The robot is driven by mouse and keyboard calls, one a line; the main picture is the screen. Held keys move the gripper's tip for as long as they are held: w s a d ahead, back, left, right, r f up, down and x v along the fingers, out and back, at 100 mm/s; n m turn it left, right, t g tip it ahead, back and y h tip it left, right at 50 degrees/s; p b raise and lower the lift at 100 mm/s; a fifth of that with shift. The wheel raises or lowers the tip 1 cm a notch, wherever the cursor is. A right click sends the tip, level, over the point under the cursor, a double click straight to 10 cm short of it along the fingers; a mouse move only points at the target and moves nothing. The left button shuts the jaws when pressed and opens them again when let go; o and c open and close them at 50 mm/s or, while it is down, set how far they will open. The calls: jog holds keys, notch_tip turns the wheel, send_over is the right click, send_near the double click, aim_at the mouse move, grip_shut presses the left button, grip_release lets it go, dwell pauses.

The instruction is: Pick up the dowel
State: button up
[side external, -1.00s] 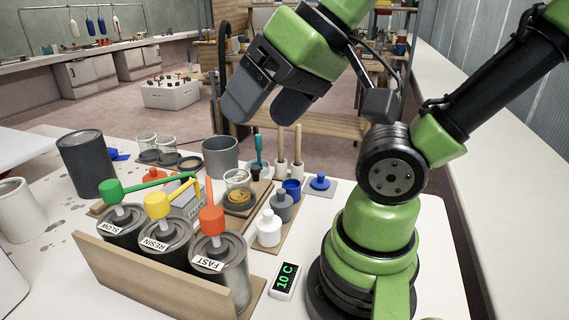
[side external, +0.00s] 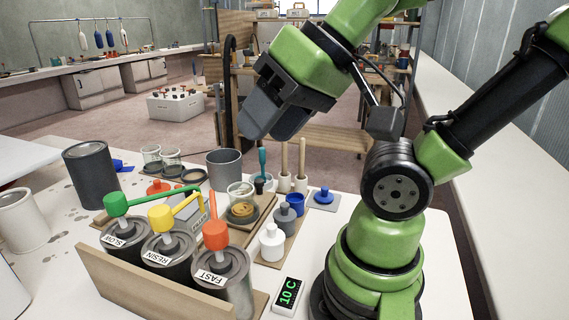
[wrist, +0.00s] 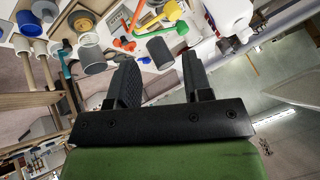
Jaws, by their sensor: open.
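Two pale wooden dowels stand upright side by side near the back of the white table in the side view, a left one (side external: 284,161) and a right one (side external: 301,159). Each rises from a pale round base. They also appear as pale sticks at the left of the wrist view, one at the edge (wrist: 24,72) and one beside it (wrist: 45,70). My gripper (side external: 271,130) is above and slightly left of the dowels in the side view. In the wrist view its two fingers (wrist: 160,72) are spread with nothing between them.
A teal-handled tool (side external: 262,163) stands just left of the dowels. A grey cup (side external: 224,170), a clear cup (side external: 241,202) and small bottles (side external: 272,243) stand nearby. Pump-topped cans (side external: 222,283) stand in front behind a wooden board (side external: 140,284).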

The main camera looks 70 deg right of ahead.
jog(key=g+h, duration=0.3)
jog(key=g, duration=0.1)
send_over(285, 163)
notch_tip(285, 163, down, 18)
jog(key=f, duration=0.1)
jog(key=shift+w+d+r+m, duration=0.2)
jog(key=shift+d+r+m, duration=0.1)
jog(key=shift+d, duration=0.05)
